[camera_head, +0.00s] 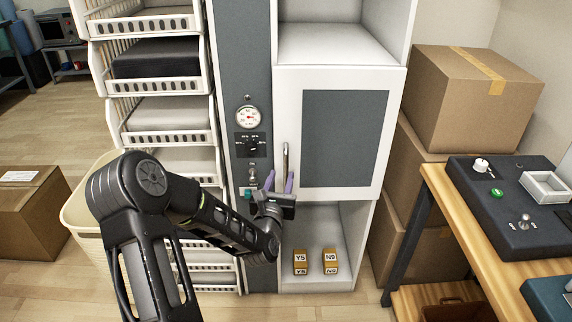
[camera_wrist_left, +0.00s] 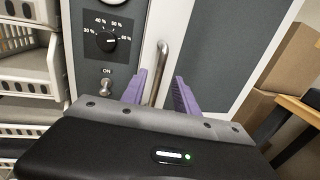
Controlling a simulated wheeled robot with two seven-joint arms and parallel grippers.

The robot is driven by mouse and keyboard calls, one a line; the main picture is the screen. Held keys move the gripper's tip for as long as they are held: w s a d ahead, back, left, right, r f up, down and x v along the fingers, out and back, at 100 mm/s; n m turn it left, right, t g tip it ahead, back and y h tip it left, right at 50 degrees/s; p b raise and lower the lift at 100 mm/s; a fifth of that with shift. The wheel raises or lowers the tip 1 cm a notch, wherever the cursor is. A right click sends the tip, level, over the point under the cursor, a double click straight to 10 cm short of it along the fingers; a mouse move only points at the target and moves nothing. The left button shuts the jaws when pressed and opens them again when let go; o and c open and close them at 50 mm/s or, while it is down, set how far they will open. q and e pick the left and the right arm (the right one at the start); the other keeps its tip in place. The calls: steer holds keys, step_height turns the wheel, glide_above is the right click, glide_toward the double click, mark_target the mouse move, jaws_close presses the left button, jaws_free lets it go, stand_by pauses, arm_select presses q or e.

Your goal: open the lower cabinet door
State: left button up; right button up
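The white cabinet door (camera_head: 345,135) with a grey panel looks closed in the head view. Its upright metal bar handle (camera_head: 286,158) is on the door's left side and also shows in the wrist view (camera_wrist_left: 160,65). My left gripper (camera_head: 272,183) is at the handle's lower end. In the wrist view its purple fingers (camera_wrist_left: 160,92) are spread, one on each side of the handle. The handle's lowest part is hidden behind the gripper body. My right gripper is not in view.
A grey control panel with a gauge (camera_head: 248,117) and a dial (camera_head: 251,145) is left of the door. Two blocks (camera_head: 300,262) (camera_head: 330,261) stand in the open compartment below. Cardboard boxes (camera_head: 470,95) and a wooden table (camera_head: 470,225) are close on the right.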

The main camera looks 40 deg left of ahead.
mark_target(286, 164)
arm_select(q)
steer(key=shift+w, duration=0.1)
steer(key=x, duration=0.7)
steer(key=shift+w+a+f, duration=0.1)
steer(key=shift+w+a, duration=0.1)
steer(key=shift+w, duration=0.1)
jaws_close()
stand_by(1.2)
